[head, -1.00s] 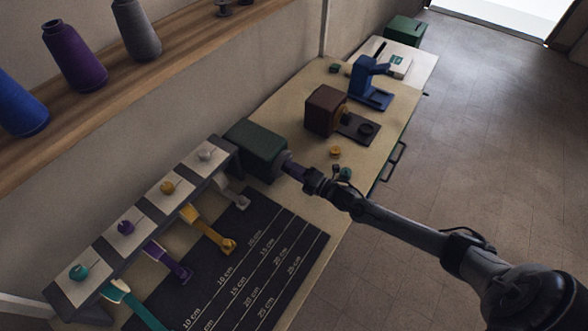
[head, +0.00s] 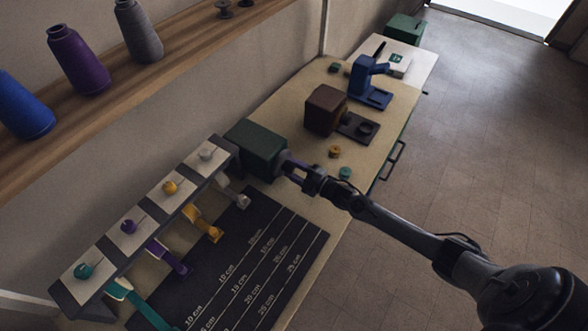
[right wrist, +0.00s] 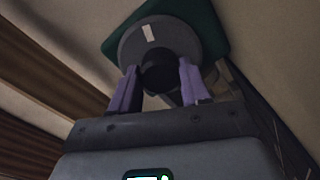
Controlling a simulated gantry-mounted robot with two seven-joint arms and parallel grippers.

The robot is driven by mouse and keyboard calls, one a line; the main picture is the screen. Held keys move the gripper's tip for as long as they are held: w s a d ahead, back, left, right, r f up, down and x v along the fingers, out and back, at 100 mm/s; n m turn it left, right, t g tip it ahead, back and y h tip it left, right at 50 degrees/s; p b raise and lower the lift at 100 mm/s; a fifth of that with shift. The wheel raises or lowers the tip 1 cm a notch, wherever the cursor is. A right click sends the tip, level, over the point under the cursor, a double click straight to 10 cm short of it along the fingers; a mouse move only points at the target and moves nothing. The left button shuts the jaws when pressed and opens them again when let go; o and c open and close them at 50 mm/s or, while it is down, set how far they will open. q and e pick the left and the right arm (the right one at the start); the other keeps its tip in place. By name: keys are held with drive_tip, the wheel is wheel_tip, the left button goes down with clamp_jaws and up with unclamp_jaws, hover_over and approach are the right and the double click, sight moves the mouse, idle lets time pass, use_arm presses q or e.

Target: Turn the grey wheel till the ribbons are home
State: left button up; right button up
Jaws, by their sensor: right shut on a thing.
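The grey wheel (head: 281,162) sits on the front of the green box (head: 258,146). In the right wrist view it is a grey disc (right wrist: 150,33) with a white mark and a dark hub. My right gripper (head: 293,168) is shut on the hub, a purple finger on each side. Four ribbons hang from the sloped rack: teal (head: 148,309), purple (head: 171,261), yellow (head: 208,226) and grey (head: 234,197). The teal one reaches farthest over the marked dark mat (head: 275,237); the grey one is short. My left gripper is out of view.
A brown box device (head: 325,110) and a blue device (head: 365,82) stand farther along the table. Small yellow (head: 334,152) and teal (head: 345,173) spools lie close to my right arm. A shelf with large thread cones (head: 78,62) runs along the wall.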

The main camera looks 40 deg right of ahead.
idle(0.4)
drive_tip(key=o, duration=1.1)
drive_tip(key=shift+c, duration=0.2)
drive_tip(key=shift+s+d, duration=0.2)
drive_tip(key=shift+s, duration=0.35)
drive_tip(key=v, duration=0.8)
drive_tip(key=shift+s+d+p, duration=0.1)
drive_tip(key=shift+s+p, duration=0.25)
drive_tip(key=shift+p, duration=0.05)
drive_tip(key=shift+s+d, duration=0.15)
drive_tip(key=shift+s, duration=0.35)
